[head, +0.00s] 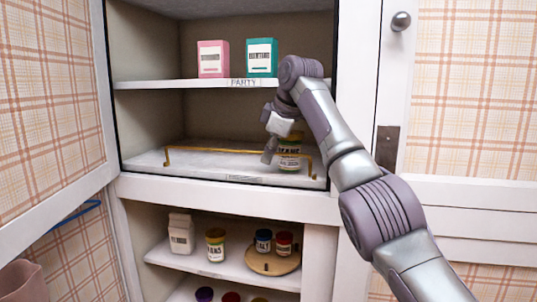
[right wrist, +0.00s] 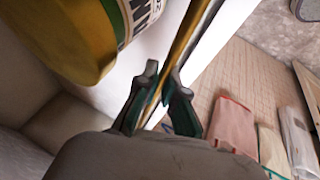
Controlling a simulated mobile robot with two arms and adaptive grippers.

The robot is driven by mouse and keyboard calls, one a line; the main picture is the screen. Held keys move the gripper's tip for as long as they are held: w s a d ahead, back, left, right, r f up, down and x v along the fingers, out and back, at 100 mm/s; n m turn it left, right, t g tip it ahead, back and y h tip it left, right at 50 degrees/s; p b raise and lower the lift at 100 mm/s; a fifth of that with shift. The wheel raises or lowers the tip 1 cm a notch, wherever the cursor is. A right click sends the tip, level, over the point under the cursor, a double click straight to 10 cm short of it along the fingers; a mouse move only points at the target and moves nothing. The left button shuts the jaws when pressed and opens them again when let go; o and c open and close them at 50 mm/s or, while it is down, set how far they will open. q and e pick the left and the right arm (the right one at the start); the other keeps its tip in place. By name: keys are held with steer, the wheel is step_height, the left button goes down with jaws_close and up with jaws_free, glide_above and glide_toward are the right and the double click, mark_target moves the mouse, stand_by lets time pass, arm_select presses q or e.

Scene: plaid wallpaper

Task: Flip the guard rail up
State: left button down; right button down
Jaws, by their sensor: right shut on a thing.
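The guard rail (head: 210,149) is a thin gold bar along the front of the cabinet's middle shelf. Its ends bend down toward the shelf, and the bar stands above the shelf surface; its exact tilt is hard to tell. My right gripper (head: 269,150) reaches in from the right and is at the rail, right of its middle. In the right wrist view the fingers (right wrist: 164,90) are closed around the gold bar (right wrist: 187,40). My left gripper is not in view.
A jar with a yellow lid (head: 289,156) stands just behind the rail, close to my gripper; its lid is large in the right wrist view (right wrist: 65,45). Pink (head: 213,59) and teal (head: 261,58) boxes stand on the shelf above. The middle shelf's left part is clear.

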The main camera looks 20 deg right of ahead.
stand_by(0.4)
steer(key=c, duration=1.6)
jaws_free()
steer(key=shift+w+f, duration=0.1)
steer(key=shift+o, duration=0.2)
